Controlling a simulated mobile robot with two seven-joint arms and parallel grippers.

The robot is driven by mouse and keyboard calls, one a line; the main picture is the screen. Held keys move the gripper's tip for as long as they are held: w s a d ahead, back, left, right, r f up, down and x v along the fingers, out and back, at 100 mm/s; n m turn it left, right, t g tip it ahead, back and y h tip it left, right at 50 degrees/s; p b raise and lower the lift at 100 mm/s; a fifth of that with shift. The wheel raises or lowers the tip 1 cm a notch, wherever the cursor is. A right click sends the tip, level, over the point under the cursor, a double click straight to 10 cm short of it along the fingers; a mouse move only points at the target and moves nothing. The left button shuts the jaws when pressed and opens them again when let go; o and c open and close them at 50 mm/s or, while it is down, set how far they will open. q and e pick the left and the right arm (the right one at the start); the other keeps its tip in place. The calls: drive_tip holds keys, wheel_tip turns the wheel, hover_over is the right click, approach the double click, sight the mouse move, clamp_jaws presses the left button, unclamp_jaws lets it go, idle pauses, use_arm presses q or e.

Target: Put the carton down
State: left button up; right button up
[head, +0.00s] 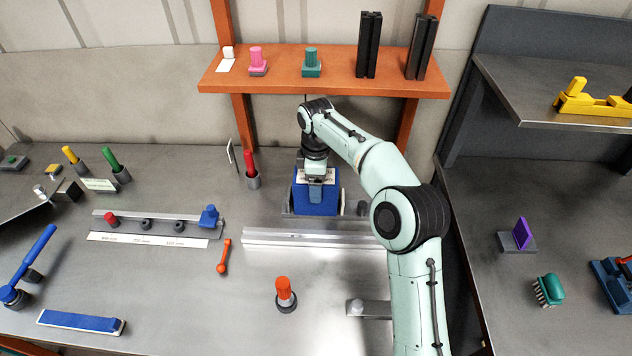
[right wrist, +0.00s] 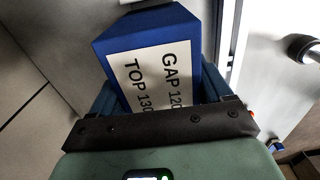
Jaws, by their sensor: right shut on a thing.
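The carton (head: 302,203) is a blue box at the back middle of the grey bench, below the orange shelf. In the right wrist view the carton (right wrist: 190,38) fills the space ahead of the palm, with a white label reading "GAP 120" and "TOP 130". My right gripper (head: 316,186) reaches down from above and is shut on the carton. A grey base (head: 287,212) shows at the carton's lower edge; I cannot tell whether the carton rests on it or hangs just above. My left gripper is out of view.
An orange shelf (head: 225,82) hangs over the bench behind my arm. A red-topped cylinder (head: 251,170) stands left of the carton. A metal rail (head: 300,238) lies in front of it. An orange-red knob (head: 284,289) stands nearer; bare bench lies around it.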

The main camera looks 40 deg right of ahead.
drive_tip(key=shift+f, duration=0.15)
drive_tip(key=o, duration=1)
drive_tip(key=shift+r+p, duration=1.1)
drive_tip(key=shift+r, duration=2.85)
